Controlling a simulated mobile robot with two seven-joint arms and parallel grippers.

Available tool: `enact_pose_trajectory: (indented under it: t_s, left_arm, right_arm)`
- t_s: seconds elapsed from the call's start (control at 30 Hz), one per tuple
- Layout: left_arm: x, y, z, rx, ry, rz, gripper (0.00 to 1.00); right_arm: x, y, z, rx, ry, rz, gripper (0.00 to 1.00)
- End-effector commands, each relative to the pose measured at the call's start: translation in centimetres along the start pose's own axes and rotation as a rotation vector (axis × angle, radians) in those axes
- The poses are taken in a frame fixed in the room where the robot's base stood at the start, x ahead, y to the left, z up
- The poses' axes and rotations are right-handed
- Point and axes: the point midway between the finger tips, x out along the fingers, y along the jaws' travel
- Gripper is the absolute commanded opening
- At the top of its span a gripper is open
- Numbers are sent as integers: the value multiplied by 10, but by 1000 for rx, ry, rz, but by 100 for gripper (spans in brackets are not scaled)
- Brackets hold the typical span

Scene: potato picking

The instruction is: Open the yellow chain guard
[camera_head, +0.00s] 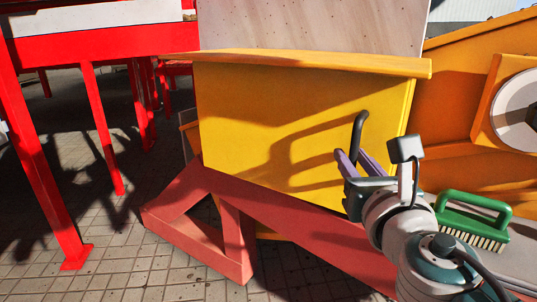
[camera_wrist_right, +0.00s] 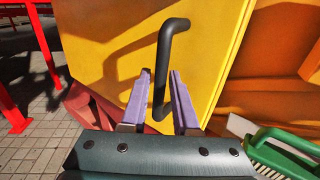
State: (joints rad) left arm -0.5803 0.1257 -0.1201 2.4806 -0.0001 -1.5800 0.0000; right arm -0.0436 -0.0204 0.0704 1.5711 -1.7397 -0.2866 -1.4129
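The yellow chain guard (camera_head: 265,120) is a large panel in the middle of the head view, and it appears closed. Its black bar handle (camera_head: 359,128) is at its right side and also shows in the right wrist view (camera_wrist_right: 164,62). My right gripper (camera_head: 357,160) is open in front of the panel, with purple fingers that also show in the right wrist view (camera_wrist_right: 160,88). The handle's upright bar shows between the two fingers, with a gap on each side. The handle's lower end is partly hidden in the head view. My left gripper is not in view.
A green brush (camera_head: 472,218) lies right of my right wrist on a pale surface. A red sloping beam (camera_head: 310,225) runs below the guard. Red frame legs (camera_head: 40,170) stand at left. An orange machine wall (camera_head: 460,95) adjoins at right. Paved floor (camera_head: 110,265) is open at lower left.

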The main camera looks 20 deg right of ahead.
Motion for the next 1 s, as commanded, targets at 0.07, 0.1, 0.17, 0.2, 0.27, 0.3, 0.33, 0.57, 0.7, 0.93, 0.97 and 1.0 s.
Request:
enact_pose_trajectory:
  t_s: [0.07, 0.1, 0.17, 0.2, 0.27, 0.3, 0.33, 0.57, 0.7, 0.93, 0.97, 1.0]
  left_arm:
    - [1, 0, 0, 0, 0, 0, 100]
    - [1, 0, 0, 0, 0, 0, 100]
    - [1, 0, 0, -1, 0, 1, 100]
    - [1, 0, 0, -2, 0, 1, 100]
    - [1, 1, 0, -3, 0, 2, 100]
    - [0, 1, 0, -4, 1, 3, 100]
    - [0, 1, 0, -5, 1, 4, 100]
    - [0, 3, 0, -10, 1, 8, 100]
    - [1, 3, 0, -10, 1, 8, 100]
    - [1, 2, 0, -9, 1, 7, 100]
    - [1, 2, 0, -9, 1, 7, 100]
    - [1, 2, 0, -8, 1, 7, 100]
  right_arm:
    - [4, 0, 0, 0, -1, 0, 29]
    - [5, 0, 0, 0, -1, 0, 29]
    - [5, 0, 0, 0, 0, 0, 29]
    - [5, 0, 0, 0, 0, 0, 29]
    - [5, 0, 0, 0, 0, 0, 29]
    - [5, 0, 0, 0, 0, 0, 29]
    - [5, 0, 0, 0, 0, 0, 29]
    - [5, 0, 0, 0, 0, 0, 3]
    - [5, 0, 0, 0, 0, 0, 0]
    - [5, 0, 0, 0, 0, 0, 0]
    - [5, 0, 0, 0, 0, 0, 0]
    - [5, 0, 0, 0, 0, 0, 0]
